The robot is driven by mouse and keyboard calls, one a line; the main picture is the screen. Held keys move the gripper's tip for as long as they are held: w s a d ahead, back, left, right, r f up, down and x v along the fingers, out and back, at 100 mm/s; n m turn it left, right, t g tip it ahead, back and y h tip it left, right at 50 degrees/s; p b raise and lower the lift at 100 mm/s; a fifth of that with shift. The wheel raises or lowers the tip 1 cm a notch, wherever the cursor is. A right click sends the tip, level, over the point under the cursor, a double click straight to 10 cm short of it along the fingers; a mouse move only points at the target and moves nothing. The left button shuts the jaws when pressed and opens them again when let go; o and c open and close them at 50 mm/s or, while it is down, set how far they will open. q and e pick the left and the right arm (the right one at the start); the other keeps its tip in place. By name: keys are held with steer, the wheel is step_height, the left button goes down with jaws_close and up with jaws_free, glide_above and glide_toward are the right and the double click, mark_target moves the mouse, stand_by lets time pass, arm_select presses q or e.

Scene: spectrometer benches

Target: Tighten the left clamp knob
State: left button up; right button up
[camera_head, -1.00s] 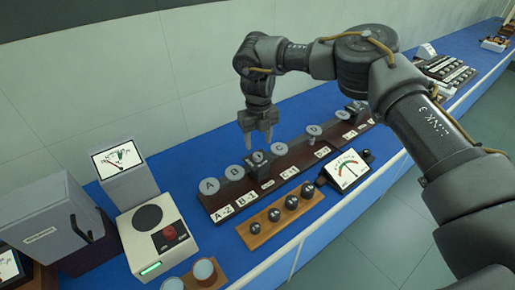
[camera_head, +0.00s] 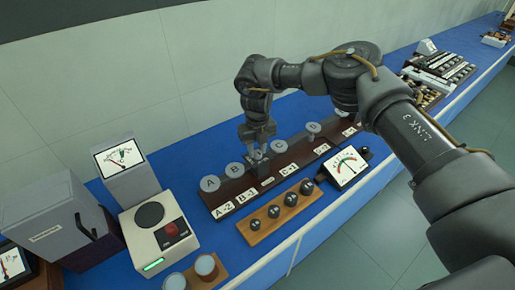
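A dark wood rail (camera_head: 218,200) on the blue bench carries upright discs lettered A (camera_head: 210,183), B (camera_head: 234,170), C (camera_head: 279,146) and D (camera_head: 313,128). The left clamp (camera_head: 262,168) is a dark block on the rail between discs B and C. My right gripper (camera_head: 257,152) points down right over this clamp, with its fingers at the clamp's top. The fingers hide the knob, and I cannot tell whether they touch it or how far apart they are. My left gripper is not in view.
A wooden block (camera_head: 254,237) with several black knobs and a meter (camera_head: 344,169) stand in front of the rail. A white device (camera_head: 157,238) with a red knob, a grey box (camera_head: 50,220) and another meter (camera_head: 121,157) stand at the left. My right arm covers the rail's far end.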

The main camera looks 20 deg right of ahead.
steer(key=shift+c, duration=0.6)
